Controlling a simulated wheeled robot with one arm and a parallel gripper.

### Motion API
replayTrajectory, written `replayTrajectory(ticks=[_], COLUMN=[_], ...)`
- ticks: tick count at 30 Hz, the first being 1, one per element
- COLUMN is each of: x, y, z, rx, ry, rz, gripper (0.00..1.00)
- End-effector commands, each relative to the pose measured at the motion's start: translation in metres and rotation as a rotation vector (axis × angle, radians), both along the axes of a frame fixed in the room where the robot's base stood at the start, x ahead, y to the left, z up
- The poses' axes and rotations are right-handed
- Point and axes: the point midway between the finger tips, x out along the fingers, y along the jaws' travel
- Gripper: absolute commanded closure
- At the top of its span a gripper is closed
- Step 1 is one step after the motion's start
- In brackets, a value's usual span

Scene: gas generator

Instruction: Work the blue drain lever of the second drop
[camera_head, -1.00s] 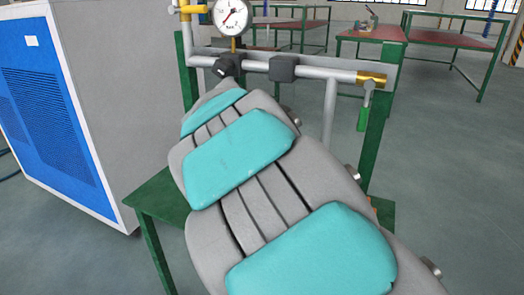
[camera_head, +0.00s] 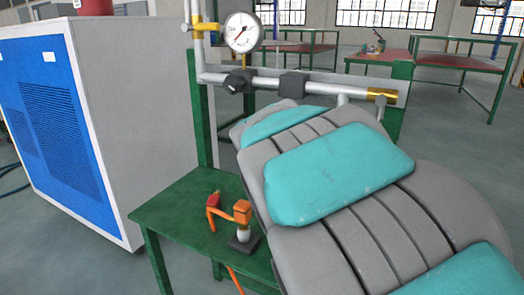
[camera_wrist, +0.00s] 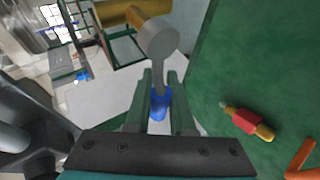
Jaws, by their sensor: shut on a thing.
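The wrist view shows the blue drain lever handle (camera_wrist: 159,102) between the two green fingers of my gripper (camera_wrist: 160,90), which is shut on it. A grey round valve part (camera_wrist: 158,40) is just beyond the handle, at the end of a brass pipe piece (camera_wrist: 125,13). In the head view, a brass fitting (camera_head: 382,96) sits at the right end of a horizontal grey pipe (camera_head: 330,92). My arm hides my gripper and the blue handle there.
A green table (camera_head: 185,222) carries a red-and-orange item (camera_head: 213,200) and an orange-topped piece (camera_head: 242,212). A pressure gauge (camera_head: 242,32) stands above the pipe. A blue-fronted grey cabinet (camera_head: 120,120) is at left. Red-topped benches (camera_head: 400,62) stand behind.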

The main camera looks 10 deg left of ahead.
Motion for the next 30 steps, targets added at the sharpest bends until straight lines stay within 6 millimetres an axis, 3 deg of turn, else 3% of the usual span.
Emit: replayTrajectory(ticks=[7, 8, 15, 30], x=[0.0, 0.0, 0.0, -0.011], y=[-0.001, -0.001, 0.0, -0.001], z=[0.0, 0.0, 0.0, 0.007], rx=[0.0, 0.0, -0.001, -0.001], ry=[0.0, 0.0, 0.0, -0.001], rz=[-0.001, -0.001, -0.001, 0.0], gripper=[1.0, 0.76, 0.49, 0.48])
